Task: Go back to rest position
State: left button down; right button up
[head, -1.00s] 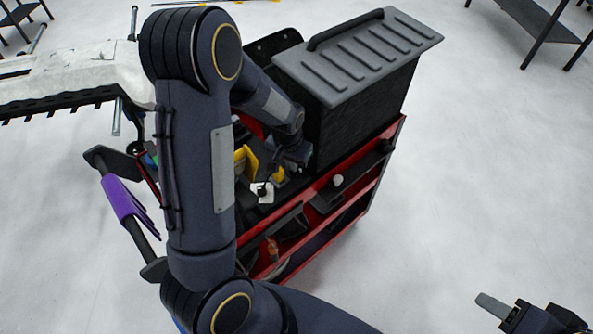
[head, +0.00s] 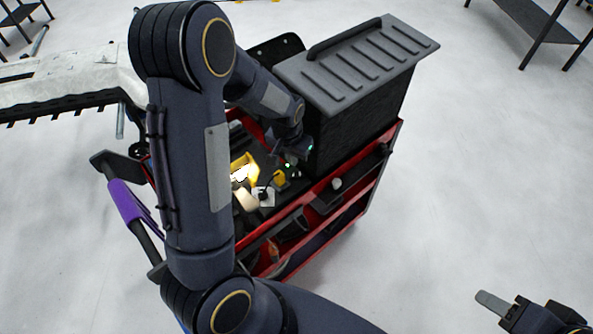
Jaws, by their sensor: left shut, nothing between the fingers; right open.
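My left arm rises from the bottom and bends over a red and black tool cart (head: 370,180). My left gripper (head: 272,178) is small and dark, over the cart's top beside the black box. It is shut with nothing visible held, and its fingertips are hard to make out. My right gripper (head: 497,310) is at the bottom right corner, over bare floor, open and empty. One grey finger shows clearly; the rest is partly cut off by the frame edge.
A black box with a grey ribbed lid (head: 355,62) stands on the cart beside my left wrist. Yellow items (head: 243,166) and a white piece (head: 264,197) lie on the cart top. A purple-gripped handle (head: 126,202) sticks out left. A white panel (head: 70,80) is behind. Floor at right is clear.

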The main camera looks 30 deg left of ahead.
pick_arm(q)
jog(key=shift+r+p, duration=0.55)
jog(key=shift+r, duration=0.5)
jog(key=s+d+r+t+h, duration=0.2)
jog(key=s+d+r, duration=0.1)
jog(key=s+r, duration=0.5)
jog(key=s+d+r+n+t+h+b, duration=0.1)
jog(key=s+d+r, duration=0.3)
jog(key=s, duration=1)
notch_tip(320, 180, up, 4)
jog(key=shift+d+f+t+h, duration=0.15)
jog(key=shift+d+t+h, duration=0.05)
jog(key=shift+t+h, duration=0.2)
